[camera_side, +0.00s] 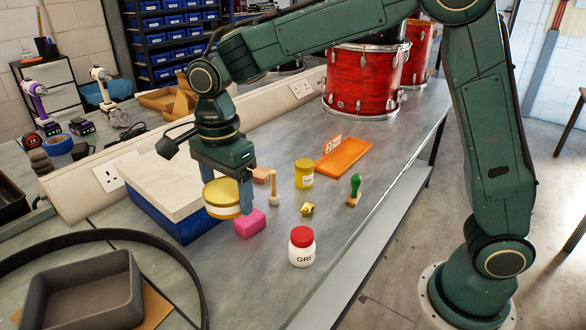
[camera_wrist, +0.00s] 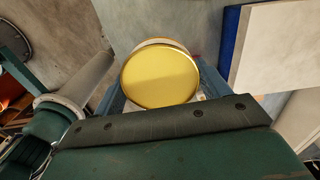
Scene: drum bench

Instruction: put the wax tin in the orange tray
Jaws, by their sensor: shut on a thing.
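My gripper (camera_side: 226,177) is shut on a round tin with a yellow-gold lid, the wax tin (camera_side: 222,196). In the side view it holds the tin above the bench, beside the blue-sided box with a pale top. The orange tray (camera_side: 343,160) lies on the bench to the right of my gripper, toward the red drum. It has a small label card at its back left corner and looks empty.
The blue box (camera_side: 160,190) stands just left of the tin. A pink block (camera_side: 250,223), a wooden peg-like tool (camera_side: 273,190), a yellow jar (camera_side: 304,174), a small brass piece (camera_side: 307,209), a green-handled stamp (camera_side: 355,190) and a red-lidded jar (camera_side: 302,248) stand around. A red drum (camera_side: 362,80) stands behind the tray.

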